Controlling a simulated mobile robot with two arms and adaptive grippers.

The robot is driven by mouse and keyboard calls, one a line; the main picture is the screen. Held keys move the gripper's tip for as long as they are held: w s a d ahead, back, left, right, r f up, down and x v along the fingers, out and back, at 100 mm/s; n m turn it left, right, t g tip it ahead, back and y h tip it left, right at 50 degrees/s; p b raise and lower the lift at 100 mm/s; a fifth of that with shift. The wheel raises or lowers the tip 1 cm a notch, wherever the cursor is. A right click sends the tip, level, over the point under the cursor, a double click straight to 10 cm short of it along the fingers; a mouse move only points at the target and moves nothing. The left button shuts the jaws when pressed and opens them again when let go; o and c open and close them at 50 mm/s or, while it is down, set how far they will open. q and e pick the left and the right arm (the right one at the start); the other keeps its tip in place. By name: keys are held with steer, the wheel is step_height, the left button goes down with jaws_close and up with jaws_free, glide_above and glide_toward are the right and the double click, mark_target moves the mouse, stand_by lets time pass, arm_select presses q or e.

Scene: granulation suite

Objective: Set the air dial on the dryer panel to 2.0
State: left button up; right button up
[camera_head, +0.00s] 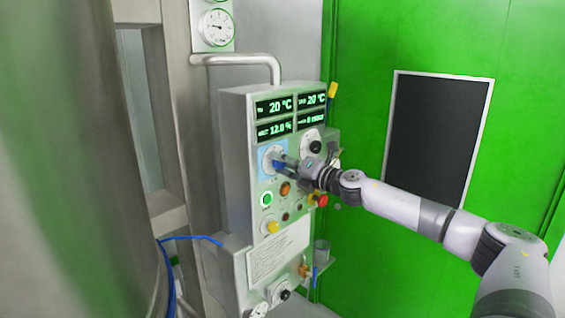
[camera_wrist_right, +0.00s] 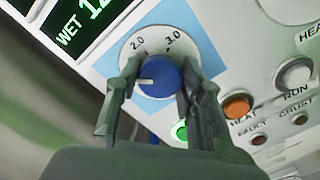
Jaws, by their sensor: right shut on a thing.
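The air dial's blue knob (camera_wrist_right: 158,82) sits on a round white scale plate (camera_wrist_right: 150,47) on a light blue patch of the dryer panel (camera_head: 235,130). In the right wrist view the numbers 2.0 and 3.0 show above the knob. Its white pointer mark faces left, away from the 2.0 label; a finger hides the scale there. My right gripper (camera_head: 281,163) is shut on the knob, one finger on each side. In the head view the gripper partly covers the dial (camera_head: 266,156). My left gripper is not in view.
Green displays (camera_head: 290,115) above the dial read 20 °C twice and 12.0 %. A second, black knob (camera_head: 315,147) is to the right. Lit buttons (camera_head: 267,199) and a red stop button (camera_head: 322,200) lie below. A steel vessel (camera_head: 70,170) fills the left.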

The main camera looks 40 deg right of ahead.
steer(key=shift+f+m+p, duration=0.1)
steer(key=shift+m+p, duration=1.2)
steer(key=shift+m, duration=3.3)
steer(key=o, duration=1.1)
steer(key=shift+o, duration=0.2)
steer(key=shift+s, duration=0.15)
